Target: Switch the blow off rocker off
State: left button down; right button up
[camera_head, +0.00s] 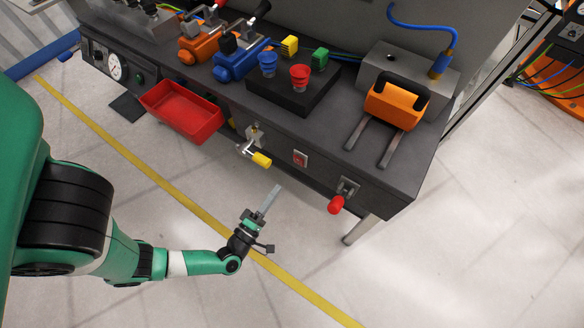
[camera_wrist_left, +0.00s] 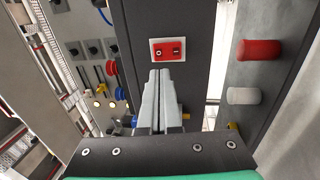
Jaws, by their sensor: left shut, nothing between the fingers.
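A small red rocker switch (camera_head: 300,158) sits in a pale frame on the dark front face of the bench. In the left wrist view the rocker (camera_wrist_left: 167,50) shows a white circle at its left and a white dash at its right; which side is pressed in I cannot tell. My left gripper (camera_head: 276,188) is in front of the bench, below and left of the rocker in the head view, with clear space between them. In the left wrist view its fingers (camera_wrist_left: 160,72) are together and empty, their tips pointing towards the rocker's lower edge. My right gripper is not in view.
A yellow-handled lever (camera_head: 260,158) juts out left of the rocker, and a red knob (camera_head: 336,204) juts out to its right. A red tray (camera_head: 182,112) hangs further left. An orange block (camera_head: 396,106) stands on top. The floor before the bench is free.

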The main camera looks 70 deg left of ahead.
aim_at(298, 160)
pick_arm(q)
jog(key=b+x, duration=0.2)
jog(key=x, duration=0.7)
jog(key=shift+w+a, duration=0.15)
jog(key=r+p, duration=0.1)
jog(key=p, duration=0.2)
jog(key=g+h+p, duration=0.1)
jog(key=p, duration=0.2)
jog(key=shift+w+a+r+g, duration=0.2)
jog(key=shift+r+g, duration=0.1)
jog(key=shift+r, duration=0.1)
jog(key=shift+f+b, duration=0.35)
jog(key=shift+f, duration=0.3)
jog(key=shift+d+r, duration=0.1)
